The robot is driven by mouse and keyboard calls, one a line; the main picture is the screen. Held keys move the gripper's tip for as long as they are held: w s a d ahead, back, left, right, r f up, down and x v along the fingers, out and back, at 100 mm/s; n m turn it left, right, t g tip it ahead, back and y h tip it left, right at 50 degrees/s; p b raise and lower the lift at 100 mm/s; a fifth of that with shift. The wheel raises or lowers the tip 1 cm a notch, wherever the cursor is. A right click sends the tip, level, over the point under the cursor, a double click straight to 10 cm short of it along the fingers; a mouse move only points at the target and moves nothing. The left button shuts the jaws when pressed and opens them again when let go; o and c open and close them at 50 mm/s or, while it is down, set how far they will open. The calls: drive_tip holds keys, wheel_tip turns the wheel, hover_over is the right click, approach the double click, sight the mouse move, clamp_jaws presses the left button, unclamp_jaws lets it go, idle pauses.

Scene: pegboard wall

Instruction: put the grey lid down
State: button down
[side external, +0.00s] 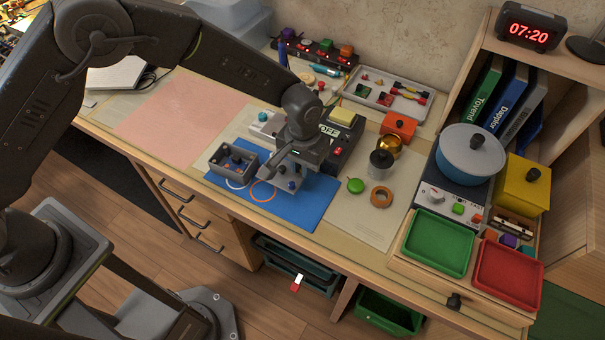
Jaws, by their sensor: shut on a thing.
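My gripper (290,176) points down over the blue mat (315,203), just right of the open grey box (222,171). It is shut on a small grey piece, which I take to be the grey lid (281,183). The gripper hides much of the lid, and I cannot tell whether it touches the mat. The grey box stands on the mat's left part with small parts inside. An orange ring (262,198) lies on the mat between box and gripper.
Right of the mat are a green round piece (356,186), a brown ring (381,197) and a grey pot with a black knob (380,164). A dark device with a yellow top (341,117) stands behind my gripper. The mat's front right is clear.

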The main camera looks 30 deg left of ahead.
drive_tip(key=shift+f, duration=2)
drive_tip(key=shift+f, duration=0.1)
drive_tip(key=c, duration=1.1)
unclamp_jaws()
